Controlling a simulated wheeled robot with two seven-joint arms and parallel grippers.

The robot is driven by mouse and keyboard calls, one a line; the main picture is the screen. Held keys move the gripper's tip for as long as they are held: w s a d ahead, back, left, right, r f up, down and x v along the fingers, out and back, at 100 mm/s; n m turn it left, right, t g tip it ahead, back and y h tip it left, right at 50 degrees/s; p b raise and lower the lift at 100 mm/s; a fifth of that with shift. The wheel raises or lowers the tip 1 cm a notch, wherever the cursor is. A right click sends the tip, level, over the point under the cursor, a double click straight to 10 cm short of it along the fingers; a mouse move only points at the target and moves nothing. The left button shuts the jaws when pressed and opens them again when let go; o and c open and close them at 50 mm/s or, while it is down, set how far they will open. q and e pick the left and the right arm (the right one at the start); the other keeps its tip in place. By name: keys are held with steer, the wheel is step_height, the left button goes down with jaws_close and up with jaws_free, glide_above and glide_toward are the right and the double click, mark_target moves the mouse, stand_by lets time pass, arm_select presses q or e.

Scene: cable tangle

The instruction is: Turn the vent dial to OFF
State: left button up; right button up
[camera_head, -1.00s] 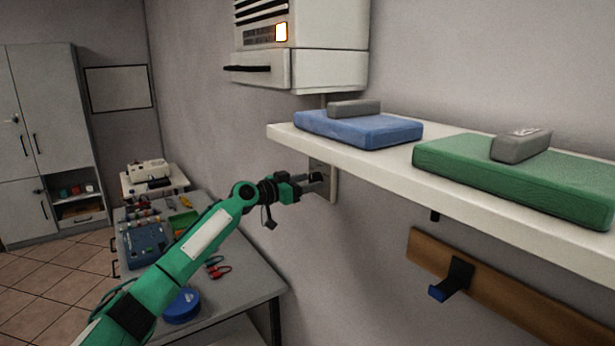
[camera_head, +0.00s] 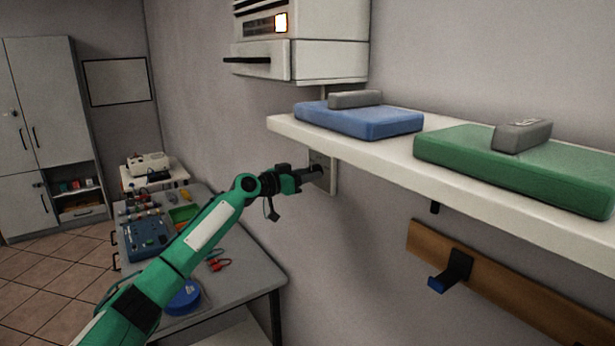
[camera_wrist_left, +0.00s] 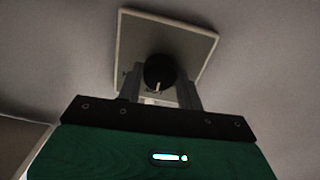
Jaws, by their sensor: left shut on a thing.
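The vent dial (camera_wrist_left: 159,72) is a round black knob with a pale pointer mark. It sits on a light square wall plate (camera_wrist_left: 190,38) in the left wrist view. The mark points toward the bottom of that picture; the lettering near it is too dark and small to read. My left gripper (camera_wrist_left: 160,90) is shut on the dial, one finger on each side. In the head view my left gripper (camera_head: 312,174) reaches the wall plate (camera_head: 328,160) under the shelf, and the dial is mostly hidden by the fingers. My right gripper is not in view.
A white shelf (camera_head: 385,160) with a blue case (camera_head: 360,122) and a green case (camera_head: 500,165) juts out just above and right of the plate. A white wall unit (camera_head: 330,62) hangs above. A cluttered bench (camera_head: 245,280) stands below my left arm.

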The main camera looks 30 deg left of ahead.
arm_select(q)
steer(key=shift+d+n, duration=0.1)
steer(key=shift+n, duration=5.7)
steer(key=o, duration=1)
steer(key=shift+s, duration=0.15)
